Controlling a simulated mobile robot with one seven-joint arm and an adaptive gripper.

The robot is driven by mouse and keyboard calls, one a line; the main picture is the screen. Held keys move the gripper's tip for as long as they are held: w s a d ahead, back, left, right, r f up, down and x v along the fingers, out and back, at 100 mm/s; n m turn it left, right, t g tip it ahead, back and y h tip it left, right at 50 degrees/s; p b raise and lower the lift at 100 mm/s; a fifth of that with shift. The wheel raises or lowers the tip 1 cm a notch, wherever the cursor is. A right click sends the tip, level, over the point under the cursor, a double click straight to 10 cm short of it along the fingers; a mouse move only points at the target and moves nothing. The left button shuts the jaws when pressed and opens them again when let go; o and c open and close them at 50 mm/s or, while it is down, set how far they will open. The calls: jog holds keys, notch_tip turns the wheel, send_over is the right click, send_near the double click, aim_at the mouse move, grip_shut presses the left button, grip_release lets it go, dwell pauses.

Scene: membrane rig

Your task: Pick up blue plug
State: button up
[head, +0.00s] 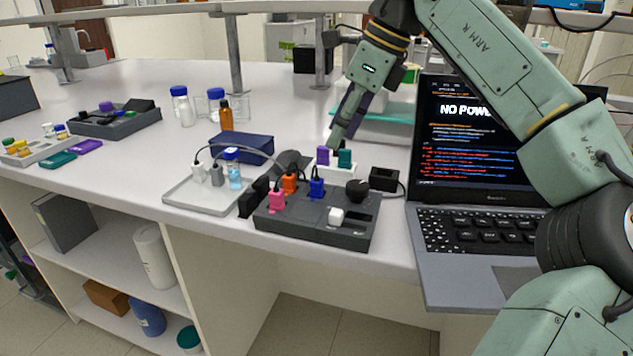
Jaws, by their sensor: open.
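The blue plug (316,188) stands upright in the dark grey control box (310,232) near the bench's front edge. It sits to the right of an orange plug (289,184) and a pink plug (277,200). My gripper (338,138) points down above and behind the box, over the purple and teal blocks. It is open and apart from the blue plug. Its fingertips are small in this view, and I see nothing held between them.
A laptop (470,150) reading "NO POWER" stands right of the box. A black knob (357,190) and white switch (336,216) are on the box. A tray (205,195) with a tubed rig is at left. A white holder (334,170) with purple and teal blocks stands behind.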

aim_at(320, 180)
jog(key=x, duration=1)
jog(key=shift+s+f+p, duration=0.2)
jog(key=shift+s+p, duration=0.1)
jog(key=shift+p, duration=0.1)
jog(key=shift+c, duration=0.2)
jog(key=c, duration=0.9)
